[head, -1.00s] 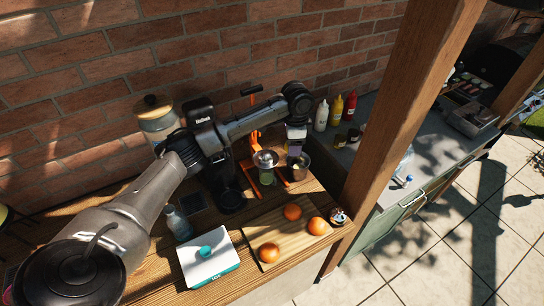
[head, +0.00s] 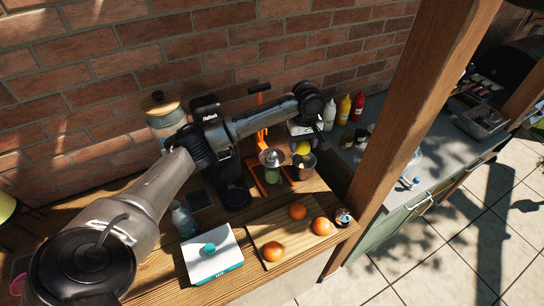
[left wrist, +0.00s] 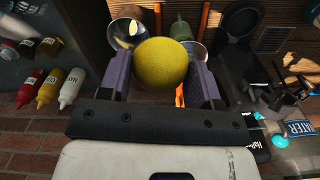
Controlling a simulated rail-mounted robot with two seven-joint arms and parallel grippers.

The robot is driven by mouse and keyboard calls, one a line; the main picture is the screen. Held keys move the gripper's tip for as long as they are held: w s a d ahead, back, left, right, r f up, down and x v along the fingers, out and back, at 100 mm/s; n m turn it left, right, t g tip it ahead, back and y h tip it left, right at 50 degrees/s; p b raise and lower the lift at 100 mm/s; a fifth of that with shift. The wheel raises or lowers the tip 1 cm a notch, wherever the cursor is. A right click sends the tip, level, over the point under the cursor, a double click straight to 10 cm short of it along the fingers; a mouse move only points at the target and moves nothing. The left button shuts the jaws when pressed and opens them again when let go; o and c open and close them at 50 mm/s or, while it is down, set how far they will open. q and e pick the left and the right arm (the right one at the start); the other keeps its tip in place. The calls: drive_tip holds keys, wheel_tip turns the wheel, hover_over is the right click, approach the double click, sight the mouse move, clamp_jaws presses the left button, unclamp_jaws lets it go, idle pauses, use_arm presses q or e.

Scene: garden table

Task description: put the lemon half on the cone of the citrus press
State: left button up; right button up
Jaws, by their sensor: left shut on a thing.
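The lemon half (head: 303,147) is yellow and sits between the fingers of my left gripper (head: 301,143). In the left wrist view the lemon half (left wrist: 160,65) fills the gap between the fingers (left wrist: 165,75), its rounded skin towards the camera. The orange citrus press (head: 262,137) stands just left of the gripper, with its metal bowl (head: 272,157) over a green glass (head: 272,176). The lemon half is apart from the press, above a metal bowl (head: 302,170). The press's cone is not clear in either view. My right gripper is out of view.
A cutting board (head: 283,231) with several oranges lies in front of the press. Sauce bottles (head: 344,109) stand behind right; a wooden post (head: 417,100) rises at right.

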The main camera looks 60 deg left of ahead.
use_arm(q)
drive_tip(key=shift+n, duration=1.1)
drive_tip(key=shift+s+a+f, duration=0.1)
drive_tip(key=shift+a+f, duration=0.1)
drive_tip(key=shift+a, duration=0.1)
hover_over(272, 156)
wheel_tip(272, 156, down, 7)
drive_tip(key=shift+r, duration=0.2)
drive_tip(key=shift+f+p, duration=0.4)
drive_tip(key=shift+f, duration=1.65)
drive_tip(key=o, duration=0.9)
drive_tip(key=shift+f, duration=0.1)
wheel_tip(272, 156, up, 12)
drive_tip(key=shift+r, duration=0.15)
